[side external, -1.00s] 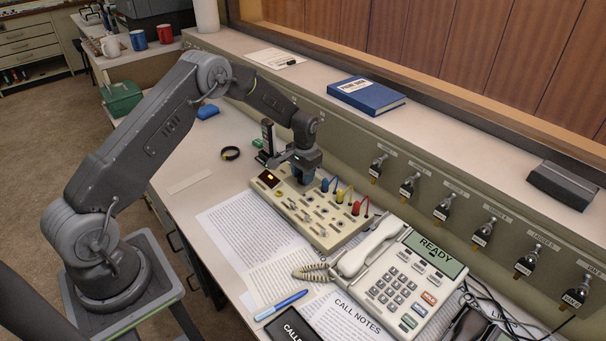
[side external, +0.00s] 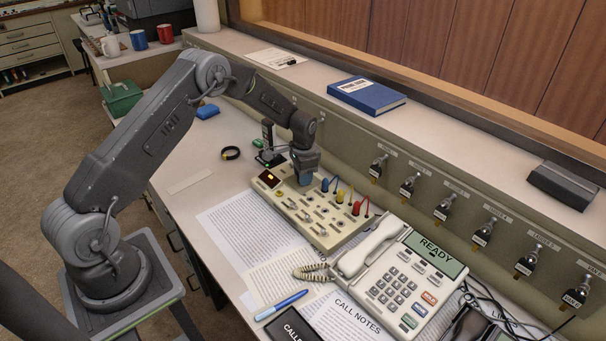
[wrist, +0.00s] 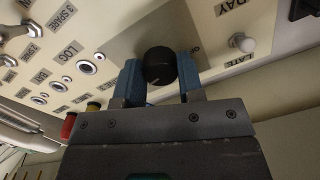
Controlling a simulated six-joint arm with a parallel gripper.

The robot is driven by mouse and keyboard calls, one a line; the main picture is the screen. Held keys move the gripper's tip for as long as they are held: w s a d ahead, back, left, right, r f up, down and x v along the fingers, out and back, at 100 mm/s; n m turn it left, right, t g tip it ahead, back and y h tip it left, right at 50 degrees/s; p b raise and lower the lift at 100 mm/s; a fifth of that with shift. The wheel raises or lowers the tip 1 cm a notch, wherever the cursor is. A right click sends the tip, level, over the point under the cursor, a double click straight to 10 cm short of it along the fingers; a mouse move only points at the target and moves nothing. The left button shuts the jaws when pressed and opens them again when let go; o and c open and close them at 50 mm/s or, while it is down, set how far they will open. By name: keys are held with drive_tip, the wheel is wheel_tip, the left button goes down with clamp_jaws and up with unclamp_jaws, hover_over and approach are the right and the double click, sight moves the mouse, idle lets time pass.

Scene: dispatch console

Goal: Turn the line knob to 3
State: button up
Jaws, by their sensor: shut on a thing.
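The black round knob (wrist: 158,66) shows in the wrist view between the two blue fingertips of my gripper (wrist: 158,77). The fingers are shut on its sides. A short pale mark shows on the knob's face, near its lower edge. The scale around the knob is not readable, so I cannot tell its number. In the side view my gripper (side external: 304,178) points down at the far edge of the cream panel (side external: 346,233), and hides the knob there.
A white desk phone (side external: 400,285) stands to the right. Printed sheets (side external: 240,228) lie in front. A black wristband (side external: 230,153) lies on the desk to the left.

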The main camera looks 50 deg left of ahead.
drive_tip(key=o, duration=0.9)
drive_tip(key=r, duration=1.3)
drive_tip(key=shift+s+d+r, duration=0.1)
drive_tip(key=shift+d+r, duration=0.25)
drive_tip(key=shift+r, duration=0.05)
drive_tip(key=shift+r, duration=0.1)
drive_tip(key=s+d+r+n+t, duration=0.1)
drive_tip(key=s+d+r, duration=0.3)
drive_tip(key=s+r, duration=0.3)
drive_tip(key=s+d+r+n+t, duration=0.1)
drive_tip(key=s+d+r+t, duration=0.1)
drive_tip(key=s+d+r, duration=0.6)
drive_tip(key=s, duration=0.5)
drive_tip(key=s+d+r+n+t, duration=0.1)
drive_tip(key=s, duration=0.5)
drive_tip(key=s+d+n+t, duration=0.1)
drive_tip(key=s, duration=0.5)
drive_tip(key=shift+s+r+h, duration=0.1)
drive_tip(key=shift+r+h, duration=0.2)
drive_tip(key=shift+r, duration=0.1)
